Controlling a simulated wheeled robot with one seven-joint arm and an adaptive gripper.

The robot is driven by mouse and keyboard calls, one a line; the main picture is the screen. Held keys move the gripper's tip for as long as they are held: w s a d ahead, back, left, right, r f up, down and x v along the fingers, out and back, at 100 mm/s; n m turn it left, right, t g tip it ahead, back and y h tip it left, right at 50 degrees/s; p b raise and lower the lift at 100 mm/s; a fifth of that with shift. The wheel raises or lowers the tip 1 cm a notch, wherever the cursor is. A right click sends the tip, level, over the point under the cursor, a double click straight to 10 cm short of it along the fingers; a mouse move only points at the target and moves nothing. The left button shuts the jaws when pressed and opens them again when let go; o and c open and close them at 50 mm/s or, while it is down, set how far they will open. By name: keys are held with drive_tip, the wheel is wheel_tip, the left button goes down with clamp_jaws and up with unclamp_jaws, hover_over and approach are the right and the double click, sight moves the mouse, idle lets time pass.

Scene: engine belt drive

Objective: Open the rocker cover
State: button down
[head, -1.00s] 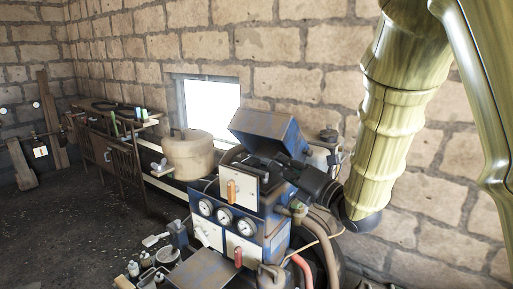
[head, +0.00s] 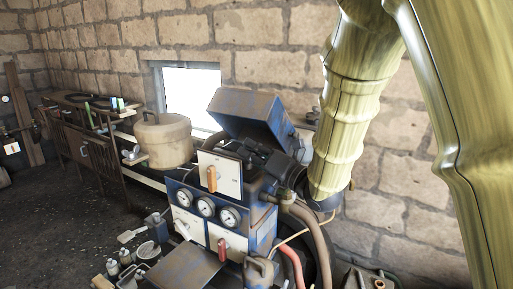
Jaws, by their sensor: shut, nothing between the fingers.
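The rocker cover (head: 252,118) is a worn blue metal box lid on top of the engine unit. It stands raised and tilted back, with a dark gap under its front edge. My gripper (head: 262,158) is dark and reaches in from the right, low beneath the raised cover. Its fingers are shut and empty, partly lost against the dark engine parts. I cannot tell whether they touch the cover. The engine unit (head: 200,231) below carries several round gauges and a white panel (head: 219,175) with an orange handle.
My golden arm fills the upper right. A beige pot (head: 163,142) stands on a bench left of the engine. Hoses (head: 311,232) hang at the engine's right side. Bottles and small items (head: 125,262) lie at lower left. Open floor lies farther left.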

sight(247, 108)
drive_tip(key=w+a+r+p, duration=0.2)
drive_tip(key=w+r+p, duration=0.1)
drive_tip(key=w+p, duration=0.2)
drive_tip(key=shift+w+a+r, duration=0.2)
drive_tip(key=shift+w+r, duration=0.2)
drive_tip(key=shift+w, duration=0.4)
drive_tip(key=shift+d, duration=0.1)
drive_tip(key=shift+w+d+r+m+h, duration=0.15)
drive_tip(key=shift+w+d+r+m, duration=0.4)
drive_tip(key=shift+r, duration=0.25)
drive_tip(key=shift+w+d+r+m+h, duration=0.1)
drive_tip(key=shift+w+d+r+m, duration=0.2)
drive_tip(key=shift+w+r+m, duration=0.4)
drive_tip(key=shift+w+d+r+m+h, duration=0.15)
drive_tip(key=shift+w+d+r+m, duration=0.4)
drive_tip(key=shift+r, duration=0.35)
drive_tip(key=shift+a, duration=0.1)
